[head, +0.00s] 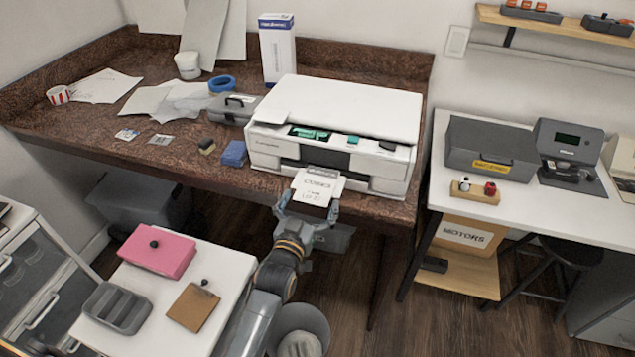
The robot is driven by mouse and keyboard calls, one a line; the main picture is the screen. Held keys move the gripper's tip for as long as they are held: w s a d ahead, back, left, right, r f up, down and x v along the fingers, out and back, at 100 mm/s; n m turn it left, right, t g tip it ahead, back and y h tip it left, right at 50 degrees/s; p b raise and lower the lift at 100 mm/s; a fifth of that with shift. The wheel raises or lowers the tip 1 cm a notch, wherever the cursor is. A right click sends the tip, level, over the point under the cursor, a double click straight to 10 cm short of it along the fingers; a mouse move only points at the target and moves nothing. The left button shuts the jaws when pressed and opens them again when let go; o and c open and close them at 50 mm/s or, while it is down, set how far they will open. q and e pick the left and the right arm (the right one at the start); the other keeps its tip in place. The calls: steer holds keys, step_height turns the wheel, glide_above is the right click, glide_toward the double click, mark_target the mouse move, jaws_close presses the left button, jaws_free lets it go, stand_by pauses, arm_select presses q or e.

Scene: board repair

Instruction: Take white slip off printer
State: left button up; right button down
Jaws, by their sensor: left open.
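The white printer (345,115) stands on the brown desk at the centre of the head view. A white slip (318,188) with dark print sticks out at its front, over the desk's front edge. My left gripper (307,207) is just in front of the slip, its fingers open and spread to either side of the slip's near edge. I cannot tell whether the fingers touch the paper. My right gripper is not in view.
A blue box (234,153) and a grey case (235,108) sit left of the printer. A white side table (226,262) below holds a pink box (157,251), a grey tray (118,308) and a clipboard (193,307). A bin (318,320) stands beneath my arm.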

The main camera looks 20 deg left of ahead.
arm_select(q)
steer(key=c, duration=0.6)
steer(key=shift+c, duration=0.2)
steer(key=shift+s+r, duration=0.1)
steer(key=shift+r, duration=0.05)
steer(key=shift+s+a+r, duration=0.1)
steer(key=shift+r, duration=0.1)
step_height(320, 180, up, 7)
steer(key=shift+f+b, duration=0.15)
steer(key=shift+b, duration=0.3)
steer(key=s+a+b, duration=0.3)
steer(key=s+a, duration=1)
steer(key=s, duration=0.1)
steer(key=shift+s+f, duration=0.15)
steer(key=shift+s, duration=0.2)
